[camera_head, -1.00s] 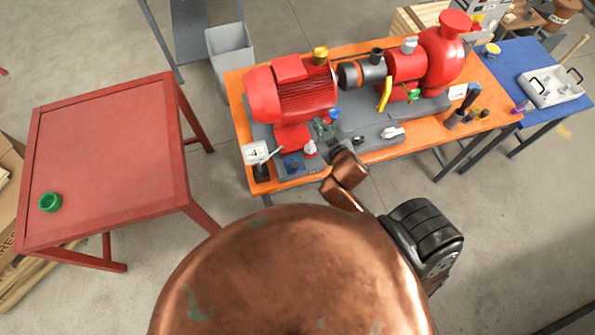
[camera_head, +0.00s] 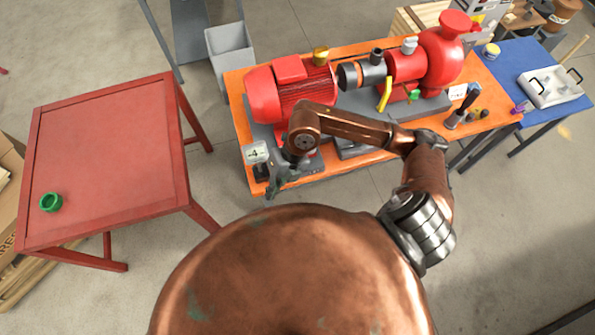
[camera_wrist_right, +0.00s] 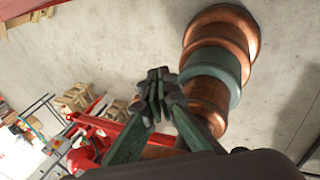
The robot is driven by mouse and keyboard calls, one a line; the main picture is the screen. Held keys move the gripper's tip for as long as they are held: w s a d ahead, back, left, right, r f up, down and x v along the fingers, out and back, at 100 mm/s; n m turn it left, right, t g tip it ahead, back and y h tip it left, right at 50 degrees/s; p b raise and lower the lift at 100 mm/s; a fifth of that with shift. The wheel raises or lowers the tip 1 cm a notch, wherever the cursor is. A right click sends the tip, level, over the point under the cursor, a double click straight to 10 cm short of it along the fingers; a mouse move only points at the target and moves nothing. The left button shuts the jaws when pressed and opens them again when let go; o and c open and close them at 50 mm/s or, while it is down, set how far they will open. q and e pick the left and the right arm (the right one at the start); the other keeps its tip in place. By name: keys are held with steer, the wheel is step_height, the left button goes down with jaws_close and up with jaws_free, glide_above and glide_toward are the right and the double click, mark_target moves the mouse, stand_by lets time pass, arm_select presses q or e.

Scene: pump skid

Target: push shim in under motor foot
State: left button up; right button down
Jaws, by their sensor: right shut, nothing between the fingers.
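The red motor (camera_head: 297,92) sits on the grey skid base at the left end of the orange bench (camera_head: 240,112). My right arm crosses in front of the motor and hides its near foot area. I cannot make out a shim. My right gripper (camera_head: 272,190) is at the bench's front left edge, on the near side of the motor, pointing down and towards me. In the right wrist view the same gripper (camera_wrist_right: 157,92) has its fingers together and holds nothing. My left gripper is not in view.
A white card marked 4 (camera_head: 256,152) stands at the bench's left front corner, beside the gripper. The red pump (camera_head: 441,55) is on the right of the skid. A red table (camera_head: 105,160) with a green ring (camera_head: 51,202) stands left, with floor between.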

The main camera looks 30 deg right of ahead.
steer(key=w+d+f+m+h, duration=0.1)
steer(key=d+h, duration=0.2)
steer(key=d, duration=0.3)
steer(key=w+d+f+h, duration=0.1)
steer(key=w+d+h, duration=0.1)
steer(key=d, duration=0.4)
steer(key=w+f+p, duration=0.2)
steer(key=w+f, duration=0.1)
steer(key=f, duration=0.7)
steer(key=shift+w+d, duration=0.2)
steer(key=shift+d, duration=0.25)
steer(key=shift+w+d, duration=0.1)
